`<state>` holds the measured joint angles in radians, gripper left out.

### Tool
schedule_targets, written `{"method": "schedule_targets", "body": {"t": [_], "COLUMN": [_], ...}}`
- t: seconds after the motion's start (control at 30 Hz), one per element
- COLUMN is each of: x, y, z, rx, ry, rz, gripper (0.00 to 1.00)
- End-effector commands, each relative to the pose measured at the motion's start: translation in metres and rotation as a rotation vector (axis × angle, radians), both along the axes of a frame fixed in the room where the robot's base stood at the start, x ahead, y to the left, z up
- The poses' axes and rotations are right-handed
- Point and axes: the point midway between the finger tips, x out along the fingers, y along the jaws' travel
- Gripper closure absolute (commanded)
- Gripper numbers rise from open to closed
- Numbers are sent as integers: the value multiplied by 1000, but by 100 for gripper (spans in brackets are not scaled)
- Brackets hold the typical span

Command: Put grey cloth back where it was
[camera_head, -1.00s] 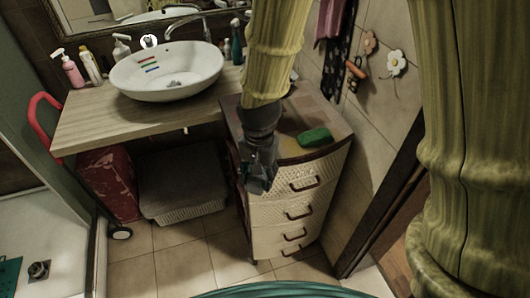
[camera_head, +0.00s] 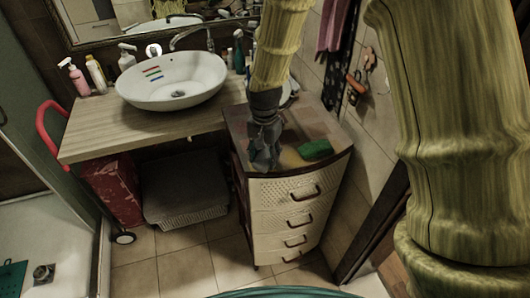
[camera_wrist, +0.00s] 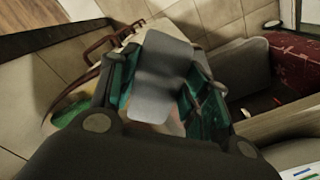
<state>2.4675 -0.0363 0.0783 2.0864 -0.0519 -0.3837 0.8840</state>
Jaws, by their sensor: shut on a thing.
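My gripper (camera_head: 264,160) hangs over the front left part of the drawer cabinet's top in the head view. In the wrist view my gripper (camera_wrist: 165,95) is closed on a smooth grey piece, the grey cloth (camera_wrist: 162,60), which sticks out between the green-lined fingers. In the head view I cannot make out the cloth apart from the dark grey fingers. I cannot tell whether the cloth touches the cabinet top.
The cabinet (camera_head: 290,200) has a green sponge (camera_head: 315,149) on top, right of my gripper. A white basin (camera_head: 172,82) stands on a wooden counter (camera_head: 100,135) to the left. A grey basket (camera_head: 185,190) and a red case (camera_head: 112,190) stand below. Floor tiles in front are clear.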

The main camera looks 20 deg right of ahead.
Motion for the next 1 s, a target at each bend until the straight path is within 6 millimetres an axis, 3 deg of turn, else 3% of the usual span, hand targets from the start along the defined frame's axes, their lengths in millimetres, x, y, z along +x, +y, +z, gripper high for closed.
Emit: {"method": "schedule_targets", "body": {"t": [0.1, 0.27, 0.7, 1.0], "x": [17, 27, 26, 26], "y": [-6, -9, -10, -9], "z": [0, -2, -32, -38], "rx": [1, -1, 0, 0], "ry": [-1, -1, 1, 0], "rz": [0, 0, 0, 1], "gripper": [72, 72, 72, 72]}}
